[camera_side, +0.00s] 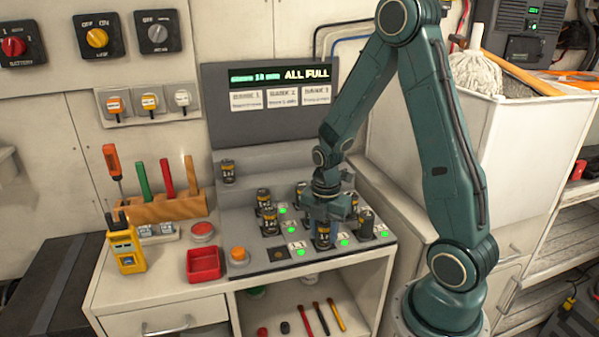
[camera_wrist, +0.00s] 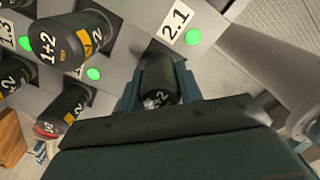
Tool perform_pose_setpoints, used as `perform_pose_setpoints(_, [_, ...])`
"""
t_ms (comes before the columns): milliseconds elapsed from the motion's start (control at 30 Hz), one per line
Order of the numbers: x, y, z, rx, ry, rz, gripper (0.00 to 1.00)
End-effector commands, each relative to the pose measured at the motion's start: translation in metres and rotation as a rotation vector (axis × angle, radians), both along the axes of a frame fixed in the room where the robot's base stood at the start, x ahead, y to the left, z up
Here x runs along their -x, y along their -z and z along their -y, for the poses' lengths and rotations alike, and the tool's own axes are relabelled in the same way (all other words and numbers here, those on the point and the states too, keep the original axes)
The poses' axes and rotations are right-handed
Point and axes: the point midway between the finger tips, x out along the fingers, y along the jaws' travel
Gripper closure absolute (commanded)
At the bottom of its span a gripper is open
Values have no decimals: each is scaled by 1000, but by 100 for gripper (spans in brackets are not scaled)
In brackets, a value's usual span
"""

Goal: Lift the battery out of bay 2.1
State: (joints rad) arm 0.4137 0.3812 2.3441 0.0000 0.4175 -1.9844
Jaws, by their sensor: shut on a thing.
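My gripper (camera_side: 325,217) points down over the battery panel (camera_side: 240,222) in the side view. It is shut on a dark battery with a gold band (camera_side: 322,238), beside the 2.1 label (camera_wrist: 176,21). In the wrist view this battery (camera_wrist: 160,80) sits upright between my jaws (camera_wrist: 160,98). Its lower end is at the panel; I cannot tell whether it is clear of its bay. The green light (camera_wrist: 193,37) by the label is lit. My jaws hide part of the battery.
Other batteries stand close by: one to the right (camera_side: 366,222) and one to the left (camera_side: 269,223). A single battery (camera_side: 228,172) stands higher on the left. The display (camera_side: 282,75) reads "ALL FULL". A red tray (camera_side: 204,264) and yellow meter (camera_side: 124,247) lie left.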

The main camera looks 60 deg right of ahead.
Motion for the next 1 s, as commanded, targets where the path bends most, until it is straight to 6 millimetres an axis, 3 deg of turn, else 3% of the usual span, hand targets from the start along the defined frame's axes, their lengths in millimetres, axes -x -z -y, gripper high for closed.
perform_pose_setpoints(267, [-1,-20,1,3,0,6,93])
perform_pose_setpoints(467, [-2,-48,1,3,0,8,93])
perform_pose_setpoints(1000, [-1,-157,1,3,0,7,93])
